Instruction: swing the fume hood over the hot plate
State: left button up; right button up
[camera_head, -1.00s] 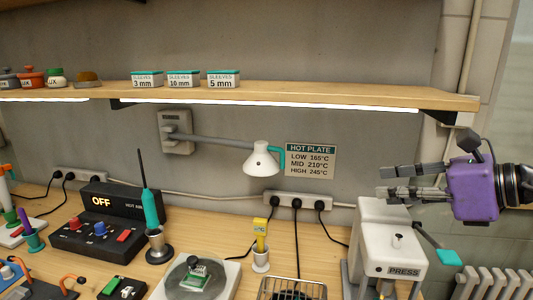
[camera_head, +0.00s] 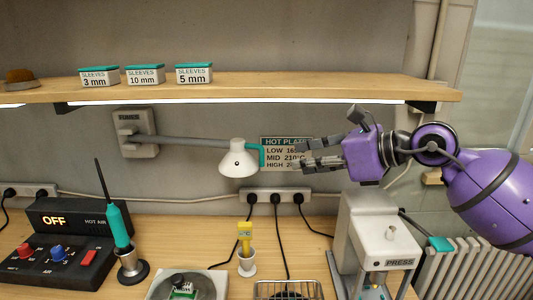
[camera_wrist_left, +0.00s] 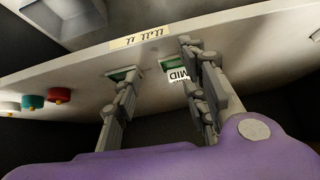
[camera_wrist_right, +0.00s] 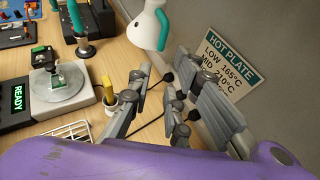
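The fume hood is a white cone (camera_head: 238,160) on a grey arm (camera_head: 185,141) from a wall bracket, with a teal handle (camera_head: 262,153) on its right side. The hood also shows at the top of the right wrist view (camera_wrist_right: 147,28). The hot plate, a round grey disc on a white base (camera_head: 211,284), is low in the head view, left of the hood, with a green board on it. My right gripper (camera_head: 304,157) is open and empty, just right of the handle and apart from it. My left gripper (camera_wrist_left: 156,74) is open and empty before a pale panel, outside the head view.
A shelf (camera_head: 300,87) with sleeve boxes runs above the hood. Below are a yellow tool in a white cup (camera_head: 247,263), a wire basket (camera_head: 288,290) and a white press (camera_head: 380,240). A hot plate sign (camera_head: 284,143) hangs behind my right fingers.

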jog(key=r+p+x, duration=0.1)
jog(key=r+x, duration=0.1)
jog(key=x, duration=0.8)
jog(key=shift+w+a, duration=0.25)
jog(key=shift+a, duration=0.2)
jog(key=shift+f, duration=0.1)
grip_shut()
